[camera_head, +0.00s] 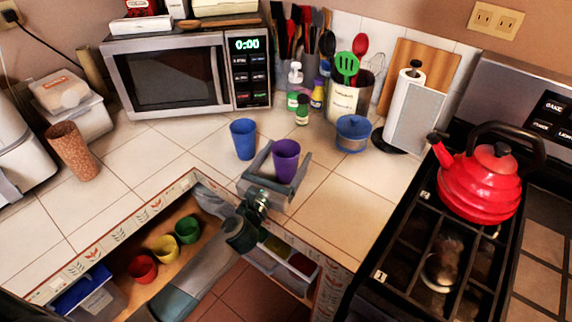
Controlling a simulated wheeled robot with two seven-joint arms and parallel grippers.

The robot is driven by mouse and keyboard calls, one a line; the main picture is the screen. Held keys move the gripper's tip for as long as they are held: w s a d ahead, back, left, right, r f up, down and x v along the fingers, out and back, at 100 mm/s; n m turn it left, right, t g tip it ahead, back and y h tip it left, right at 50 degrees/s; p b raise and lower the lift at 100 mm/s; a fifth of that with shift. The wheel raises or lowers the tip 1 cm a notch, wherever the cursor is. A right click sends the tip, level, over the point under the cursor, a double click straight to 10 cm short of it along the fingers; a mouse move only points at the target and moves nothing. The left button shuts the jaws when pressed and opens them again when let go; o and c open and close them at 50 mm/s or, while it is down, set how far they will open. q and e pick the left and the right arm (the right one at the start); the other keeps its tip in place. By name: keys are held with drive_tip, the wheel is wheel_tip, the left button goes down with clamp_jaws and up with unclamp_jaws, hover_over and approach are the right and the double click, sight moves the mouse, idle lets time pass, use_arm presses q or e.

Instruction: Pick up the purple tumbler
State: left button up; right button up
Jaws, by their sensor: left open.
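The purple tumbler (286,161) stands upright on the tiled counter, near its front edge. My left gripper (287,153) is open, with its grey fingers to the left and right of the tumbler. The tumbler shows between the fingers; I cannot tell whether either finger touches it. My left arm reaches up from the bottom of the view over the open drawer. My right gripper is not in view.
A microwave (185,73) is behind. A red kettle (479,181) sits on the stove. An open drawer (120,275) holds several cups below the counter.

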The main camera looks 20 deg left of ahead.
use_arm(q)
drive_tip(key=c, duration=1.2)
drive_tip(key=shift+o, duration=0.2)
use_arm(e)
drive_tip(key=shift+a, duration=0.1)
use_arm(q)
drive_tip(key=shift+r, duration=0.15)
